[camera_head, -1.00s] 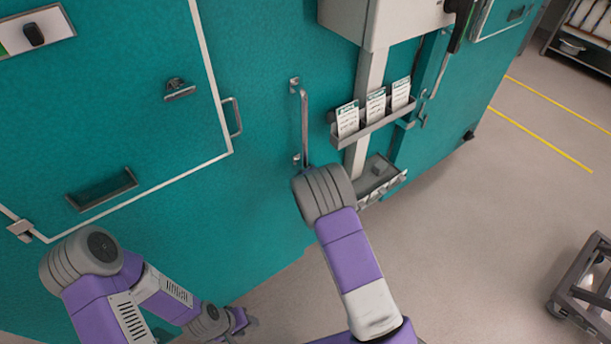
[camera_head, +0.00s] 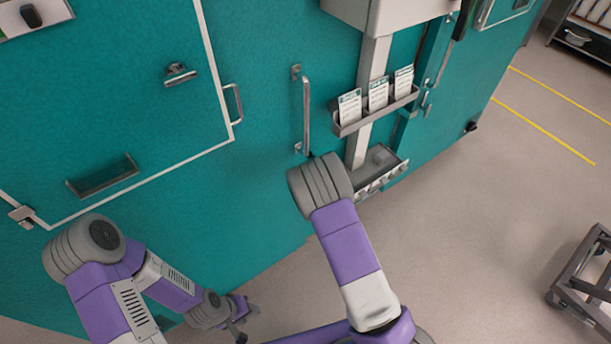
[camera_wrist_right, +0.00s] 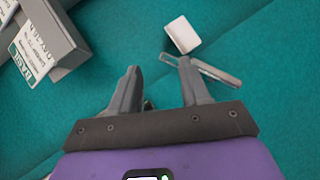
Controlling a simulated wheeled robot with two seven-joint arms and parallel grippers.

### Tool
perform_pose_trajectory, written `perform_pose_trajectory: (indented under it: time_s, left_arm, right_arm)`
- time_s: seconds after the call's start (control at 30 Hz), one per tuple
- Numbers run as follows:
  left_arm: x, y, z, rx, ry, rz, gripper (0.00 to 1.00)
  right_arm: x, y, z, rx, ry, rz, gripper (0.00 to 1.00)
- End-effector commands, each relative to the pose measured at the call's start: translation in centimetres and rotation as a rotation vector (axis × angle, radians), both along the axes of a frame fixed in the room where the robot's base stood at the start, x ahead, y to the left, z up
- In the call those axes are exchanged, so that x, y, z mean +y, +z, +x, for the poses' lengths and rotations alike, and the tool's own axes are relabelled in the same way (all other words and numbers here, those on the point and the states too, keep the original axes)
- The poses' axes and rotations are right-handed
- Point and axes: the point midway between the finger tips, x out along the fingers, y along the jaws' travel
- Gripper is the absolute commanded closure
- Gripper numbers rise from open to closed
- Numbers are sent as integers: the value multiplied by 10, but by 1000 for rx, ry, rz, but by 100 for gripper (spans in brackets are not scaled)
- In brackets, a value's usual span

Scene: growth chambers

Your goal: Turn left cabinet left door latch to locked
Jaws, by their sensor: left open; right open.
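The teal left cabinet (camera_head: 265,200) fills the left and middle of the head view, with a white-outlined door. A small metal latch-like fitting (camera_head: 180,75) sits on this door, and a dark knob on a pale plate (camera_head: 31,15) is at the top left. I cannot tell which fitting is the task's latch. My left gripper (camera_head: 246,320) is low in the head view, open and apart from the fittings. My right gripper (camera_wrist_right: 159,78) is open and empty in the right wrist view. A white block (camera_wrist_right: 182,35) and a metal bar (camera_wrist_right: 216,72) are just beyond its fingers. My arm hides it in the head view.
A long vertical handle (camera_head: 306,115) stands on the cabinet near my right arm. A rack with cards (camera_head: 375,113) and a lower grey tray (camera_head: 383,175) stick out beside it. A dark cart (camera_head: 582,285) stands at right. The floor between is clear.

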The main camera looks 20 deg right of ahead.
Motion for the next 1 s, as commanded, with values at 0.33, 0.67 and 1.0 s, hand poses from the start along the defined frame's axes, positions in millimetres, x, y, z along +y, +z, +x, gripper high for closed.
perform_pose_trajectory:
  time_s: [0.33, 0.67, 1.0]
  left_arm:
    - [0, -27, 0, 0, 0, 0, 57]
    - [0, -36, 0, 0, 0, 0, 57]
    - [0, -40, 0, 0, 0, 0, 57]
  right_arm:
    - [-1, -52, -4, -230, 459, -606, 54]
    - [20, -67, -22, -401, 691, -839, 54]
    - [37, -66, 21, -408, 694, -840, 54]
